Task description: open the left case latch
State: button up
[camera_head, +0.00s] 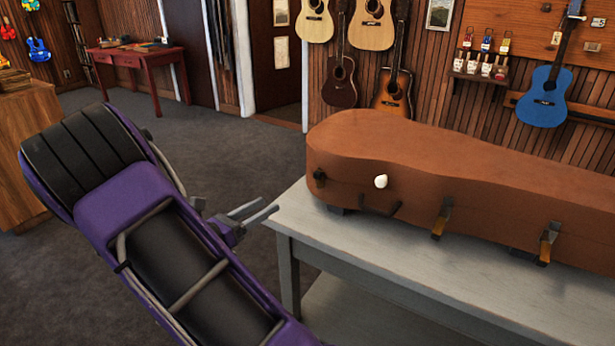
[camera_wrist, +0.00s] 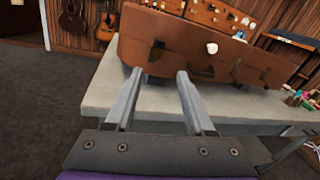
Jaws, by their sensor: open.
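A brown case (camera_head: 430,170) lies closed on a grey table, also seen in the wrist view (camera_wrist: 185,40). The left latch (camera_head: 319,178), small and dark, is on its front near the left end; I cannot tell its exact position. In the wrist view the left latch (camera_wrist: 156,52) appears just beyond my fingertips. The middle latch (camera_head: 441,218) and right latch (camera_head: 548,243) have orange-brown lower parts pointing down. My gripper (camera_head: 268,208) is open and empty, left of the case and apart from it; its two grey fingers also show in the wrist view (camera_wrist: 160,72).
A white round thing (camera_head: 381,181) is on the case front, right of the left latch, with a dark handle (camera_head: 392,208) below. The grey table (camera_head: 345,240) has a bare strip in front. Small colourful items (camera_wrist: 300,98) stand at its right. Open carpet lies left.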

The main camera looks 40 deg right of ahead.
aim_at(318, 180)
jog(key=w+d+b, duration=0.1)
jog(key=w+d, duration=0.2)
jog(key=d, duration=1.3)
jog(key=shift+d, duration=0.4)
jog(key=shift+w, duration=0.1)
grip_shut()
